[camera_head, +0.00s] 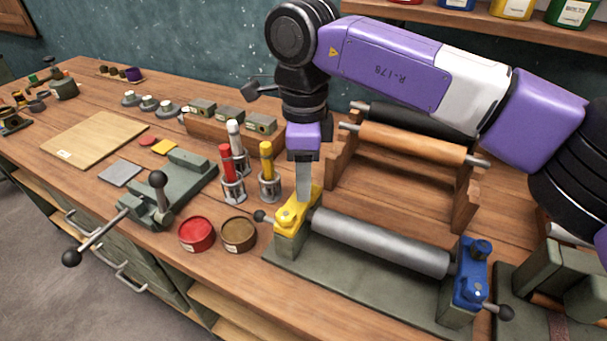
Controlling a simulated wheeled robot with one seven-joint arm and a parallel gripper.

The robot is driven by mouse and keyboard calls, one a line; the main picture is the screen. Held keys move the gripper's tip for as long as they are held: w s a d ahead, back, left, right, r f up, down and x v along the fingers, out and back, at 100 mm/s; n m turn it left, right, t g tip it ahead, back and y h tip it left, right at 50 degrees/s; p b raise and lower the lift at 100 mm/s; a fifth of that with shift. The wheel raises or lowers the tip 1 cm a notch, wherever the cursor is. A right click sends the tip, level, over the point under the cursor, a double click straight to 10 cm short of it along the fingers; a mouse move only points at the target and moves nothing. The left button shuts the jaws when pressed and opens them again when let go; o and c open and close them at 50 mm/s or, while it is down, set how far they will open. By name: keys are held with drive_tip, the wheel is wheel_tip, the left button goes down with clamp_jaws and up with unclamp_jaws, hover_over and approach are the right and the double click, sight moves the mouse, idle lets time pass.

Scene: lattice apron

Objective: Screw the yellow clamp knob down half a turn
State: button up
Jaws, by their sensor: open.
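The yellow clamp (287,217) sits on the left end of a grey roller (380,242) held on a green base plate (330,285). My gripper (304,198) reaches down from above, and its fingers end at the top of the yellow clamp. The gripper is open. The fingers overlap the clamp's top, so the yellow knob is largely hidden, and I cannot tell whether they touch it. The blue clamp (468,290) at the roller's right end has a round blue knob (481,247) on top.
Holders with red (228,165) and yellow (267,160) tools stand close left of my gripper. Red (196,234) and brown (239,233) ink tins stand left of the base plate. A wooden rack (462,210) with rollers is behind. A green vise (150,205) stands farther left.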

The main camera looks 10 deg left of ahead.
drive_tip(key=shift+f, duration=0.25)
clamp_jaws()
